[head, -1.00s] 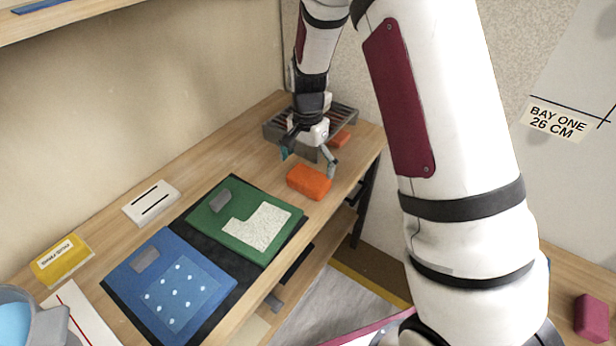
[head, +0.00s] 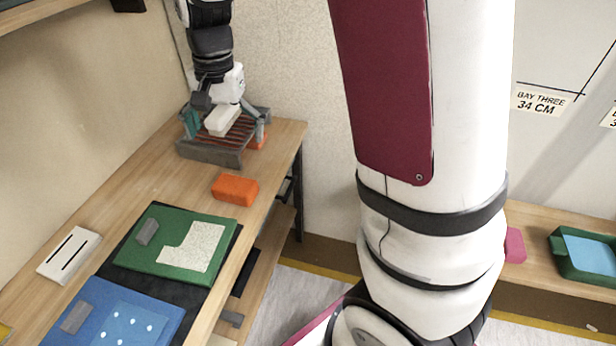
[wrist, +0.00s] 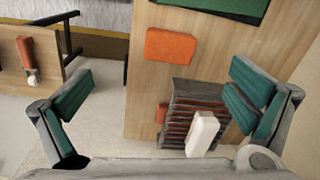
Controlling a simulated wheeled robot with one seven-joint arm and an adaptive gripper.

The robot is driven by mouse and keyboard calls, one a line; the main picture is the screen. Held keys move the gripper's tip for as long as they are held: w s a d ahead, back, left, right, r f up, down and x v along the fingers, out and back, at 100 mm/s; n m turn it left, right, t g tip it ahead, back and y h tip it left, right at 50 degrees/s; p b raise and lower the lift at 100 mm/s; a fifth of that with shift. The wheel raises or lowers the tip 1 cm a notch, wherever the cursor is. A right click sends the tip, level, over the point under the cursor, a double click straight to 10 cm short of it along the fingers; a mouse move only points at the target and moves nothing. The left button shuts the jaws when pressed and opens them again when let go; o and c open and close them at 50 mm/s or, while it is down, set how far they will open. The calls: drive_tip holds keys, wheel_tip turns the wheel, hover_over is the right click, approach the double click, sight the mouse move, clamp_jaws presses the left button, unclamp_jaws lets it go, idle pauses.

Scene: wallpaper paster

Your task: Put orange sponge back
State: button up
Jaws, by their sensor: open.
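An orange sponge (head: 235,188) lies on the wooden table in front of a grey slatted rack (head: 210,152), apart from it. The sponge also shows in the wrist view (wrist: 170,47), with bare wood around it. My gripper (head: 221,122) is open and empty, above the rack and beyond the sponge. Its teal fingers are spread wide in the wrist view (wrist: 157,88). A white block (wrist: 202,133) appears on the rack's slats, below the gripper. A second orange piece (wrist: 161,113) sits at the rack's side, partly hidden in the head view.
A green board (head: 178,244) and a blue board (head: 115,315) lie on a black mat nearer me. A white slotted block (head: 69,254) is at the left. A shelf at the right holds a green tray (head: 585,254). The table's right edge is close to the sponge.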

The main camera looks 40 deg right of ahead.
drive_tip(key=s+r+n+t, duration=0.1)
drive_tip(key=s+r+n, duration=0.2)
drive_tip(key=s, duration=0.6)
drive_tip(key=s+r+n, duration=0.3)
drive_tip(key=s, duration=0.6)
drive_tip(key=s+r+n+t, duration=0.1)
drive_tip(key=s+r+n, duration=0.2)
drive_tip(key=s, duration=0.6)
drive_tip(key=shift+t, duration=0.8)
wheel_tip(320, 180, up, 6)
drive_tip(key=p, duration=0.5)
drive_tip(key=shift+d+f, duration=0.15)
drive_tip(key=shift+f, duration=0.05)
